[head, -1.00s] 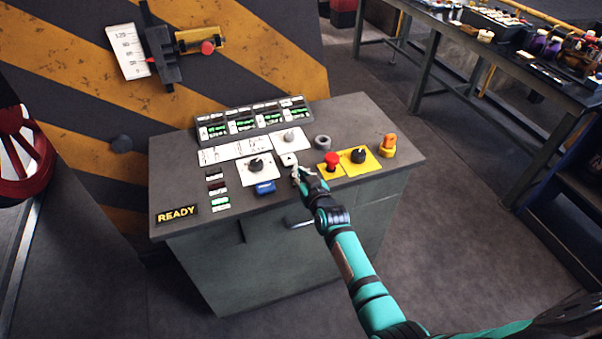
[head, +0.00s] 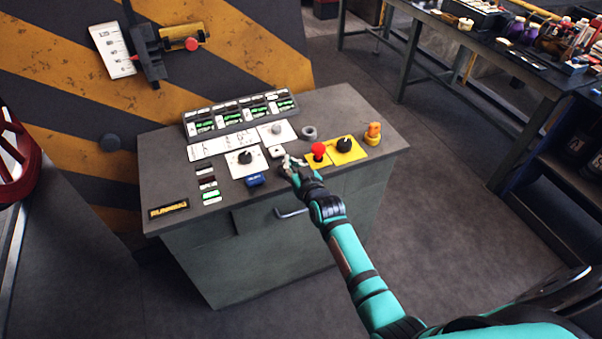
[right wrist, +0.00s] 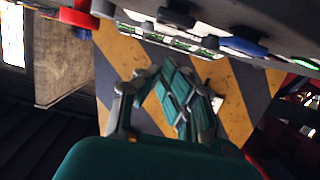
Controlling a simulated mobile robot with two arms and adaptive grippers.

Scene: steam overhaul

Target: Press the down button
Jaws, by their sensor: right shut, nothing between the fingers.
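The grey control desk (head: 165,178) stands in front of a striped yellow and dark wall. My right gripper (head: 288,163) is shut and empty over the desk's front part. Its fingertips are at the near edge of a small white square button plate (head: 277,152), between the selector dial and the red mushroom button. I cannot read a label on it, and cannot tell whether the fingertips touch it. A blue button (head: 254,180) lies left of the gripper. In the right wrist view the teal fingers show below the desk controls. My left gripper is not in view.
The red mushroom button (head: 318,150), a black knob (head: 344,144) on a yellow plate and an orange beacon (head: 373,132) stand close right of the gripper. A black selector dial (head: 245,157) is to its left. A workbench (head: 455,50) stands behind right.

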